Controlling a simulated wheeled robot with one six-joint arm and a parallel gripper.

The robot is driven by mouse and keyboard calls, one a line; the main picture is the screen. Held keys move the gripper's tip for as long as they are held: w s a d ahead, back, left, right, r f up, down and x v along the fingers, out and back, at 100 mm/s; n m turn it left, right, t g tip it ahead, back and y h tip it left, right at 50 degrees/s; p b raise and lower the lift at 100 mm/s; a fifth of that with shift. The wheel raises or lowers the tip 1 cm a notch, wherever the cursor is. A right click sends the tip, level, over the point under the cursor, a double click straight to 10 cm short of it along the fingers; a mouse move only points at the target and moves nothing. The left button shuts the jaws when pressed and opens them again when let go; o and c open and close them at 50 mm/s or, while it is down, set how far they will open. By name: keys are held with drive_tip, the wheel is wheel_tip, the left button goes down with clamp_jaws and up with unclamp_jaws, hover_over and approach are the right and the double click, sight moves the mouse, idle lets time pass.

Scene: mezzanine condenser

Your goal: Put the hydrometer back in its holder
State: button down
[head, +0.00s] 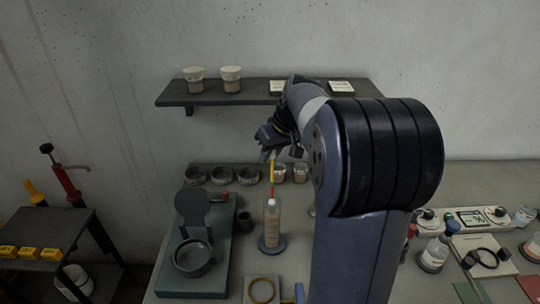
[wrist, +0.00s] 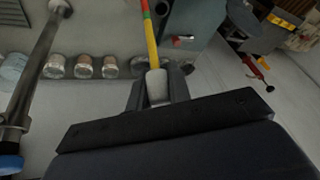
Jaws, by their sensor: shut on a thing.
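My gripper (head: 272,152) is shut on the hydrometer (head: 272,175), a thin stick with yellow and red parts that hangs below the jaws. In the wrist view the hydrometer (wrist: 151,38) runs from the jaws (wrist: 157,90) to the top edge, with a pale thick part between the fingers and yellow, red and green bands beyond. In the head view its red lower end lines up with the top of a clear bottle-like vessel (head: 271,220) on a dark blue round base (head: 271,247). I cannot tell whether it is inside or in front. I cannot make out which thing is the holder.
A green-grey unit with a round pan (head: 193,258) stands left of the vessel. Several jars (head: 222,175) line the back under a wall shelf (head: 240,94). My arm hides the bench's middle right. A meter (head: 470,218) and bottle (head: 434,254) stand further right.

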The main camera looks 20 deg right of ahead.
drive_tip(key=shift+r, duration=3.5)
drive_tip(key=shift+w+f, duration=0.1)
drive_tip(key=shift+w+d+f+m, duration=0.1)
drive_tip(key=shift+w+m, duration=0.1)
drive_tip(key=shift+m, duration=0.1)
drive_tip(key=w+a+f+m+t+h+b, duration=0.1)
drive_tip(key=w+a+f+m+h+b, duration=0.1)
drive_tip(key=f+b, duration=0.5)
drive_tip(key=w+a+f+m+t+h+b, duration=0.1)
drive_tip(key=w+a+f+b, duration=0.3)
drive_tip(key=f+b, duration=0.4)
drive_tip(key=shift+w+a+f+m+h, duration=0.3)
drive_tip(key=shift+f+m+h, duration=0.55)
drive_tip(key=shift+f, duration=2.6)
drive_tip(key=c, duration=1.2)
unclamp_jaws()
drive_tip(key=shift+c, duration=0.2)
